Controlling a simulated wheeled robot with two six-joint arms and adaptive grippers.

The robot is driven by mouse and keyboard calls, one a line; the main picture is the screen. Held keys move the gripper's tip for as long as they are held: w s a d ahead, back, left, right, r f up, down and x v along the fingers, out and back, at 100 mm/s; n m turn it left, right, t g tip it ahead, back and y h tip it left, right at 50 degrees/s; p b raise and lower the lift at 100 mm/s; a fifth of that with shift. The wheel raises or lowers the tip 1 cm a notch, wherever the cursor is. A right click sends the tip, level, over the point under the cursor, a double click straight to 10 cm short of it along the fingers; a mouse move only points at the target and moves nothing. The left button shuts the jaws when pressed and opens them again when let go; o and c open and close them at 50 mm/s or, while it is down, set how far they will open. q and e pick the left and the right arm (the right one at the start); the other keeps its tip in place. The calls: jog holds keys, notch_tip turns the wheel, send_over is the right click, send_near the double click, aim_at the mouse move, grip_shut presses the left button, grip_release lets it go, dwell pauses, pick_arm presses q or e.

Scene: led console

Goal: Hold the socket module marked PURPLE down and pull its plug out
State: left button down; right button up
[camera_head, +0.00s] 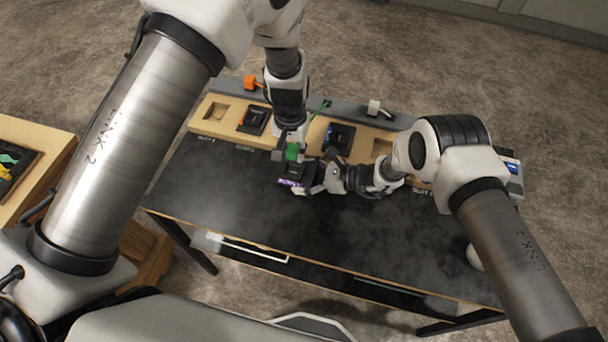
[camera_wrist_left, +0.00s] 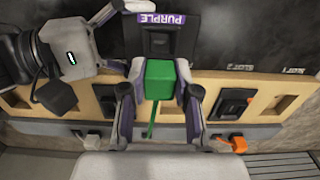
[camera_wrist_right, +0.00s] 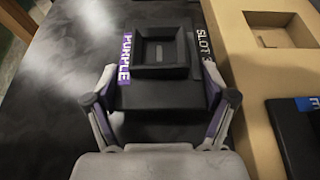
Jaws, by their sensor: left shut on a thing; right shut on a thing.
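The socket module marked PURPLE (camera_head: 291,183) is a black block with a purple label, at the front of the wooden rack, on or just above the dark tabletop. My right gripper (camera_head: 316,181) is shut on it from the right; the right wrist view shows the module (camera_wrist_right: 162,92) between its fingers, its square socket empty. My left gripper (camera_head: 290,146) is shut on the green plug (camera_head: 292,152). The left wrist view shows the plug (camera_wrist_left: 160,80) between the fingers, apart from the socket of the module (camera_wrist_left: 160,38), with its green cable trailing back.
The wooden rack (camera_head: 222,128) runs along the table's back with a black module (camera_head: 253,120) and a blue-labelled module (camera_head: 338,137) in it. An orange plug (camera_head: 250,83) and a white plug (camera_head: 374,108) stand behind. The front of the dark tabletop (camera_head: 225,195) is clear.

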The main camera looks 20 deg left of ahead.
jog(key=shift+s+f, duration=0.2)
jog(key=shift+f, duration=0.05)
jog(key=o, duration=1.1)
jog(key=shift+w, duration=0.2)
jog(key=shift+r, duration=0.15)
